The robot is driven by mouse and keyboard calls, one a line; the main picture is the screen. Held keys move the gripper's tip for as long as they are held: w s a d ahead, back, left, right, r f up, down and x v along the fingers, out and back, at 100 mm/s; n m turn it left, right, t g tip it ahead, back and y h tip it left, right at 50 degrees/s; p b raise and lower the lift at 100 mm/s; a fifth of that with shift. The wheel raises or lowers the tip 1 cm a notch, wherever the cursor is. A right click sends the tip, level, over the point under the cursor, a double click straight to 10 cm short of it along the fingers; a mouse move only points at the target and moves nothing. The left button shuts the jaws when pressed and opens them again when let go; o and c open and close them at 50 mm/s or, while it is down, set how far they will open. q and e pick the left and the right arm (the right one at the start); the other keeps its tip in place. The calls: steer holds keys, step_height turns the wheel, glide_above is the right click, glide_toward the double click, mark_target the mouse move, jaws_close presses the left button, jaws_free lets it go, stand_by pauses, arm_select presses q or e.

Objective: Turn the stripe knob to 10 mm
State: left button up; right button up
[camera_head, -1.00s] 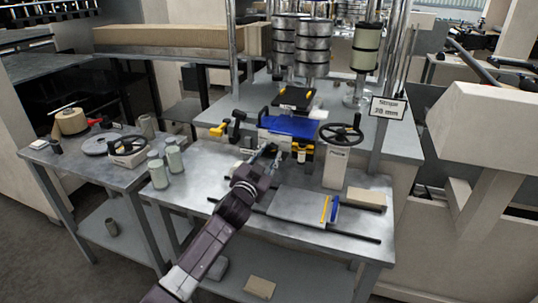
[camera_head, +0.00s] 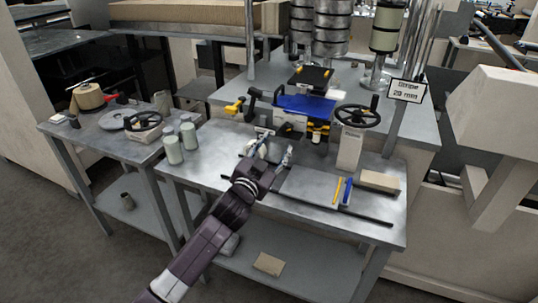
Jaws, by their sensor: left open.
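A black handwheel (camera_head: 357,116) with an upright grip sits on a pale post at the right of the near metal table; I take it to be the stripe knob. A sign (camera_head: 408,90) to its right reads "Stripe" and what looks like 20 mm. My left gripper (camera_head: 273,150) is open over the table, left of the handwheel and apart from it. A small pale item shows by its fingers; I cannot tell whether it lies between them. My right gripper is not in view.
A blue-topped device (camera_head: 305,106) with yellow and black parts stands behind my left gripper. A grey plate (camera_head: 312,186), a yellow and a blue stick, and a tan block (camera_head: 380,181) lie at right.

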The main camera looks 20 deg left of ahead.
arm_select(q)
steer(key=shift+s+a, duration=0.1)
steer(key=shift+s, duration=2.3)
